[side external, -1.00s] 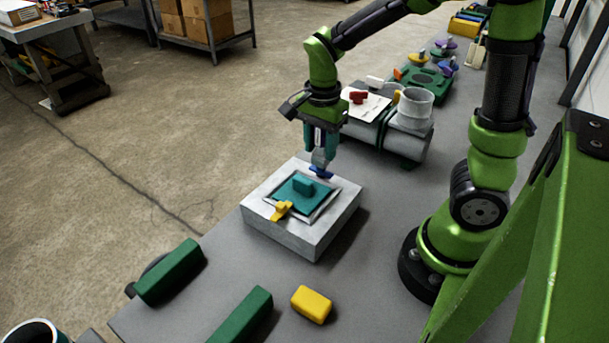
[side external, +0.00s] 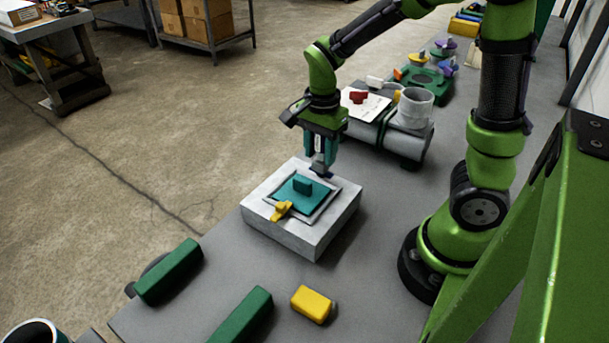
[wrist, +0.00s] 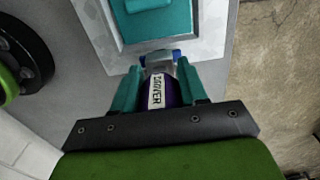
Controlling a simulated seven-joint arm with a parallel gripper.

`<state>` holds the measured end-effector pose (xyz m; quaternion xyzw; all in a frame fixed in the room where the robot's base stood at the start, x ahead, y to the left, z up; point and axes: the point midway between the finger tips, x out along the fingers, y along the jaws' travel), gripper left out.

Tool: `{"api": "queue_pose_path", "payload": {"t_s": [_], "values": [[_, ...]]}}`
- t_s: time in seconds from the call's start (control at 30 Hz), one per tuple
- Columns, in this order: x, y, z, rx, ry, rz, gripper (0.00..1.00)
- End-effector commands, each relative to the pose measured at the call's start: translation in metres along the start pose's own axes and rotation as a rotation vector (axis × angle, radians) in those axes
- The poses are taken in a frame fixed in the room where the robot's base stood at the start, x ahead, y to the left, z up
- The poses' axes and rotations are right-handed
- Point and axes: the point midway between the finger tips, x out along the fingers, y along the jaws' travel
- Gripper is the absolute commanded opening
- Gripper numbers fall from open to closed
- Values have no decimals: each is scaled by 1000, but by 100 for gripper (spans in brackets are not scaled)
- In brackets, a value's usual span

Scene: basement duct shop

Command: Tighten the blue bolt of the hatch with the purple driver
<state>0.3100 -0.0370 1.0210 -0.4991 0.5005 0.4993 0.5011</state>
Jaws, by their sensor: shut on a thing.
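My gripper (wrist: 160,88) is shut on the purple driver (wrist: 172,97), whose white label reads DRIVER. In the side view my gripper (side external: 320,152) is above the far corner of the hatch block, with the driver pointing down. The driver's grey tip is at the blue bolt (wrist: 177,55), whose blue ends show on both sides of it; I cannot tell how fully it is seated. The hatch has a teal panel (side external: 313,199) with a raised handle, set in a pale grey block (side external: 290,236).
Green bars (side external: 168,271) and a yellow block (side external: 311,304) lie on the near bench. Behind the hatch are a grey duct piece (side external: 414,108) and a green rack (side external: 428,84) with coloured items. Bare bench lies right of the hatch.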

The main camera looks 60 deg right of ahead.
Motion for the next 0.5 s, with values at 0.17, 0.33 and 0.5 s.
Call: {"api": "queue_pose_path", "payload": {"t_s": [0.17, 0.33, 0.5], "values": [[2, 0, 0, 1, 0, 0, 12], [2, 0, 0, 1, 0, 0, 12], [2, 0, 0, 35, 0, 0, 12]]}}
